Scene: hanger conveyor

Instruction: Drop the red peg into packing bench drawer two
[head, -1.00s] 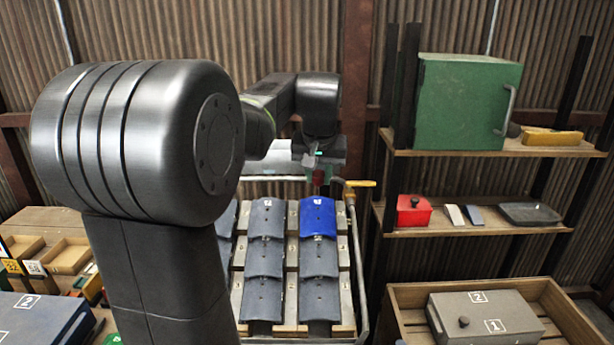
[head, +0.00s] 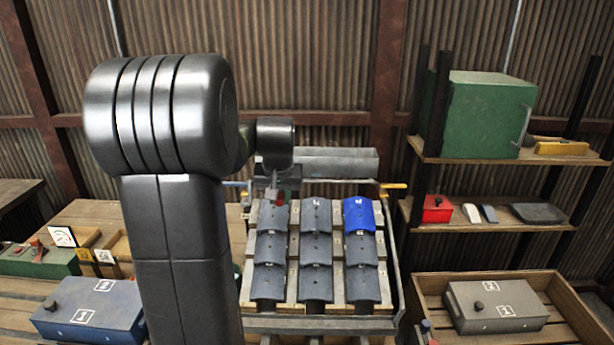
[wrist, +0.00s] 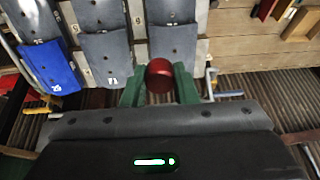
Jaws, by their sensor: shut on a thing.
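My gripper (wrist: 160,92) is shut on the red peg (wrist: 160,72), which shows as a round red end between the two green fingers in the wrist view. In the head view my gripper (head: 274,186) is small and partly behind my arm, above the top left of the tile rack. No drawer is clearly marked as packing bench drawer two. A wooden bench (head: 88,213) at the left has open compartments (head: 118,247), partly hidden by my arm.
The rack holds grey tiles (head: 316,248) and one blue tile (head: 359,215). A blue-grey numbered box (head: 90,308) is at the lower left. A grey box (head: 497,305) sits in a wooden crate (head: 576,318) at the right. A shelf holds a green cabinet (head: 478,115).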

